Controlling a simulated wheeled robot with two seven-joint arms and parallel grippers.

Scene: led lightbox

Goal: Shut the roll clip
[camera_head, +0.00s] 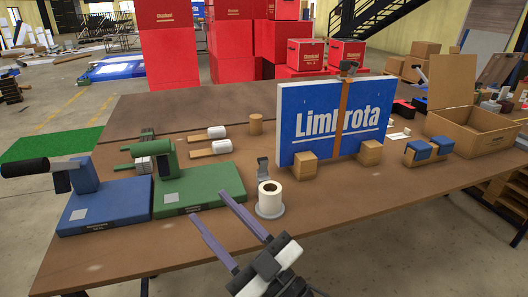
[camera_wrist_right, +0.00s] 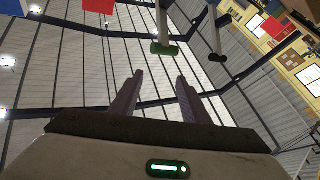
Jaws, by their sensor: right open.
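A white roll (camera_head: 270,194) stands upright on a round grey base on the table. A grey upright piece (camera_head: 263,167), which looks like the roll clip, stands just behind it; it appears raised, but its hinge is hidden by the roll. My right gripper (camera_head: 207,204) comes in from the bottom, left of the roll, with its two purple fingers apart and nothing between them. The fingers also show, spread and empty, in the right wrist view (camera_wrist_right: 160,76). My left gripper is in neither view.
A green device (camera_head: 200,185) and a blue device (camera_head: 105,206) with a lever stand to the left. A blue Limbrota lightbox (camera_head: 306,137) stands on wooden blocks behind the roll. An open cardboard box (camera_head: 487,140) is at right. The table front right of the roll is clear.

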